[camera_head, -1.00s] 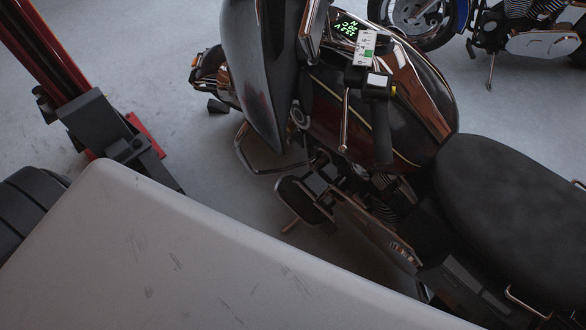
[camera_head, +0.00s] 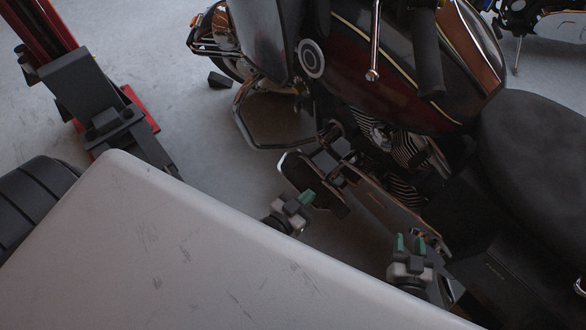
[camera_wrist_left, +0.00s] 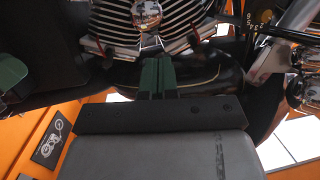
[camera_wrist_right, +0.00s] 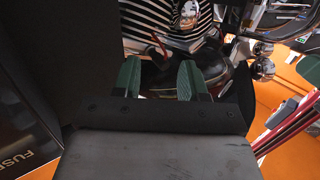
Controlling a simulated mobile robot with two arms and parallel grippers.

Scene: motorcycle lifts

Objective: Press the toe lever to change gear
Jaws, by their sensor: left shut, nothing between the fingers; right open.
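The motorcycle (camera_head: 385,75) stands with its left side toward me. Its footboard (camera_head: 325,200) juts out below the engine (camera_head: 400,150). Dark levers and linkage (camera_head: 328,140) sit near the footboard's front end; I cannot tell for sure which piece is the toe lever. My left gripper (camera_head: 306,198) is shut and empty at the footboard's outer edge; I cannot tell whether it touches. Its green fingers (camera_wrist_left: 157,76) are together in the left wrist view, below the engine fins. My right gripper (camera_head: 410,243) is open and empty, further back beside the motorcycle. Its fingers (camera_wrist_right: 160,80) are apart in the right wrist view.
The black seat (camera_head: 535,145) is at the right. A chrome guard bar (camera_head: 240,125) sticks out ahead of the footboard. A red and black lift post (camera_head: 95,100) stands at the left. Another motorcycle (camera_head: 520,18) is at the upper right. Grey floor lies open between post and motorcycle.

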